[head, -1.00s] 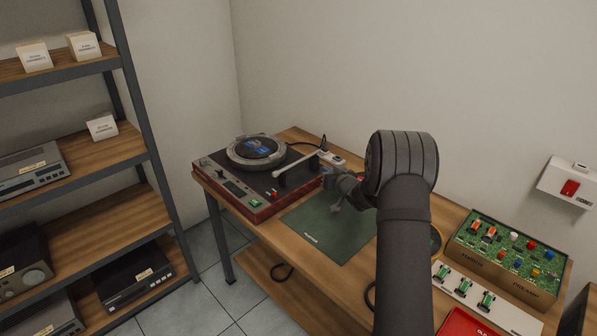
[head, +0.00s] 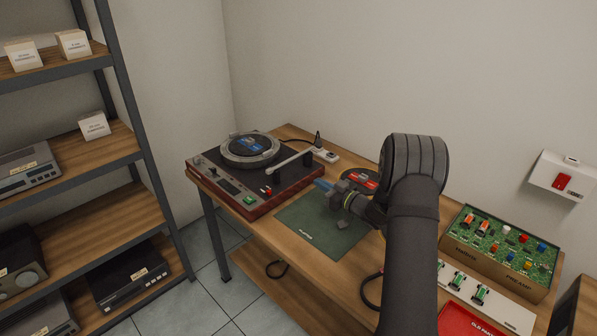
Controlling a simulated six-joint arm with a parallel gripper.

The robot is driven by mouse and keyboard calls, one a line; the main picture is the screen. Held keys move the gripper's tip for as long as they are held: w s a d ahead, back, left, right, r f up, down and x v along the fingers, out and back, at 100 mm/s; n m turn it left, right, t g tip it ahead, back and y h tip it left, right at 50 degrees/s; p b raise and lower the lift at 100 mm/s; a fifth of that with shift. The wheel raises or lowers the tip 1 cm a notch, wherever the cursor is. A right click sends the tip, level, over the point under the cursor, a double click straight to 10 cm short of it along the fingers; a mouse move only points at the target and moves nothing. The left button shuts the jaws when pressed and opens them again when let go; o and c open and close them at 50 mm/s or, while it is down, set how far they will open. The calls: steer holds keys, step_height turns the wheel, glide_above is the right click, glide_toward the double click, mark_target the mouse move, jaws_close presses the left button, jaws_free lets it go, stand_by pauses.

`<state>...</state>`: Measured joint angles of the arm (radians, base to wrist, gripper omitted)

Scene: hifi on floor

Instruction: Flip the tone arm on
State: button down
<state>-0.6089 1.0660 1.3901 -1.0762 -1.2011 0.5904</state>
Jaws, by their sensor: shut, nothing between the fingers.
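The turntable (head: 231,202) sits on the left part of the wooden workbench, with a round platter (head: 249,148) carrying a blue-labelled disc. Its pale tone arm (head: 290,161) lies along the right side of the deck, clear of the platter, its near end close to the front edge. A red button (head: 267,190) and a green button (head: 249,200) are on the front of the deck. My gripper (head: 321,185) is shut and empty above the green mat, just right of the turntable and apart from the tone arm. My arm hides part of the bench behind it.
The green mat (head: 309,233) is mostly clear. A power strip (head: 325,154) stands behind the turntable. A dark round object with a red label (head: 362,180) lies behind my wrist. A circuit board box (head: 499,248) and a red tray (head: 463,321) are to the right.

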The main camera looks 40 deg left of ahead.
mark_target(285, 164)
steer(key=a, duration=1.4)
steer(key=shift+s+a+m+t, duration=0.2)
steer(key=shift+a+m+t, duration=0.3)
steer(key=shift+t, duration=0.3)
steer(key=shift+s+a+m+t, duration=0.1)
steer(key=shift+a+m+t, duration=0.6)
steer(key=shift+a+t, duration=0.3)
steer(key=shift+a+m+t+h, duration=0.3)
steer(key=shift+a+t, duration=0.2)
steer(key=shift+a, duration=0.45)
steer(key=s+v, duration=0.2)
steer(key=v, duration=1.2)
steer(key=shift+a, duration=0.3)
